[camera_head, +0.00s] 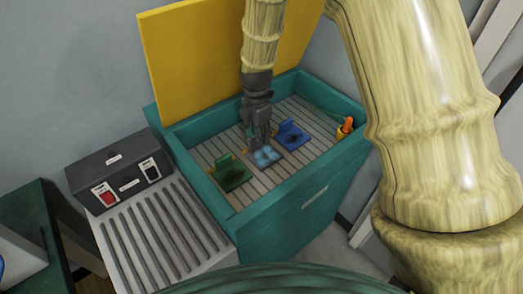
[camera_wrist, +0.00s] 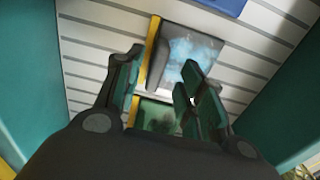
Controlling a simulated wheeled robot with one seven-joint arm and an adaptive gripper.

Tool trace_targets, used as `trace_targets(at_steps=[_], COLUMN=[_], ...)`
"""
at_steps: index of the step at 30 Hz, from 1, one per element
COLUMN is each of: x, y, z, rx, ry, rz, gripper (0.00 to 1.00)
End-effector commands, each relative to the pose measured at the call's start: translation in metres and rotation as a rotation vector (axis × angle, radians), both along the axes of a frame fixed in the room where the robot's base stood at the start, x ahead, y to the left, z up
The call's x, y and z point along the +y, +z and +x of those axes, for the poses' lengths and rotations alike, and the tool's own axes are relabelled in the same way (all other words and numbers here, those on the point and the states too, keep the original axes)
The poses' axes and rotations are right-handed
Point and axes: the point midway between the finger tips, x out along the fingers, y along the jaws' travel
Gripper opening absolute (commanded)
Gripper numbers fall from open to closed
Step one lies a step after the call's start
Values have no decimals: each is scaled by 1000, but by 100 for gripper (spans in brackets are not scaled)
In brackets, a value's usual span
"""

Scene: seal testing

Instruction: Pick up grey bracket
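The grey bracket (camera_head: 267,156) lies on the slatted floor of the teal bin, its plate marked with pale blue patches. It also shows in the wrist view (camera_wrist: 195,60), with a dark upright flange at its left side. My gripper (camera_head: 260,138) points down right over the bracket and partly hides it in the head view. In the wrist view my gripper (camera_wrist: 162,72) has its two fingers spread apart, with the flange showing in the gap between them. I cannot tell how far the fingertips are above the bracket. Nothing appears held.
A green bracket (camera_head: 234,178) lies to the left and a blue bracket (camera_head: 293,134) to the right. An orange object (camera_head: 347,124) stands at the bin's right corner. The teal bin (camera_head: 240,221) has raised walls. Its yellow lid (camera_head: 190,65) stands open behind. A switch box (camera_head: 125,173) is outside, left.

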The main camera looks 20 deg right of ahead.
Motion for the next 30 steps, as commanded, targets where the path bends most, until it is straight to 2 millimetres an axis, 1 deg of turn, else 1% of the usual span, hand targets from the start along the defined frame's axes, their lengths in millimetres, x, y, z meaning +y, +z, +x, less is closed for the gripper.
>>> trace_targets(at_steps=[3, 6, 9, 16, 17, 21, 23, 30], x=[1, 1, 1, 1, 1, 1, 1, 0], y=[-14, -20, -24, -25, -25, -24, -24, -24], z=[0, 1, 1, 1, 1, 0, 0, 1], rx=[3, 1, 0, 0, 0, 0, 0, -1], ry=[0, 1, 0, 0, 0, 0, 0, 0], rz=[0, 1, 1, 1, 1, 1, 1, 0], gripper=[39, 39, 39, 39, 36, 10, 0, 0])
